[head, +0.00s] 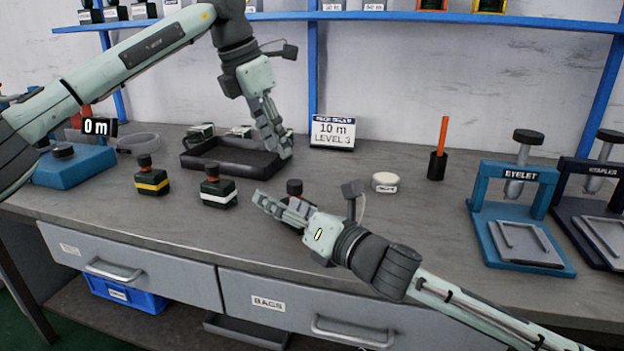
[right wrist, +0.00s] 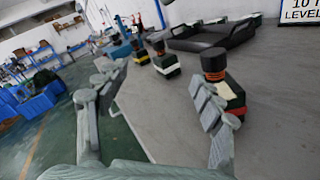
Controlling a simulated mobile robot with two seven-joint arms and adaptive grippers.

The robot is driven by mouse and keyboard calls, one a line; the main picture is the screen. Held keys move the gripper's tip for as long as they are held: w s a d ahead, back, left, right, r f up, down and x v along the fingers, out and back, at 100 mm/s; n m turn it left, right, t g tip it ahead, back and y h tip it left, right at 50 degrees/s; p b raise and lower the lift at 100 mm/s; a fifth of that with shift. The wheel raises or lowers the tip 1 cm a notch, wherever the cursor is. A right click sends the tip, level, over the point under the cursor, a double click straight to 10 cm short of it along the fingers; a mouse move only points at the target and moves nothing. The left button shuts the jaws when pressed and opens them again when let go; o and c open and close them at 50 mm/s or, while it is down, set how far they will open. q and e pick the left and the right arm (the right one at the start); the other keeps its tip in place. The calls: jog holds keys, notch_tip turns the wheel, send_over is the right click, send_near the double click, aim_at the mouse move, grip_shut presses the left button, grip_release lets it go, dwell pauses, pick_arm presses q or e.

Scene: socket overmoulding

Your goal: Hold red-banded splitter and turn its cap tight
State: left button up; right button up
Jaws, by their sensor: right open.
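The red-banded splitter shows close up in the right wrist view (right wrist: 234,98), a dark body with an orange-red band and a black cap on top. It stands upright on the bench, beside the right-hand finger. In the head view only its cap (head: 294,187) clearly shows behind my right gripper (head: 274,206). My right gripper is open and low over the bench, with nothing visible between its fingers (right wrist: 155,95). My left gripper (head: 276,143) points down over the right side of the black tray, away from the splitter. Its finger opening is unclear.
A white-banded splitter (head: 219,198) and a yellow-banded splitter (head: 152,183) stand left of my right gripper. The black tray (head: 215,170) lies behind them. A white round tub (head: 385,182), a black holder (head: 437,166) and a blue eyelet press (head: 520,240) stand to the right.

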jog(key=w+d+r+n, duration=0.2)
jog(key=w+d+n, duration=0.3)
jog(key=n, duration=0.1)
send_near(289, 197)
jog(key=shift+w+a+f+h, duration=0.15)
jog(key=shift+w+a+f, duration=0.1)
jog(key=shift+w+a, duration=0.25)
jog(key=shift+w+a+f+h, duration=0.15)
jog(key=shift+w+a+f, duration=0.15)
jog(key=shift+a, duration=0.2)
jog(key=x, duration=0.7)
jog(key=shift+w+a+r, duration=0.1)
jog(key=shift+w+r, duration=0.15)
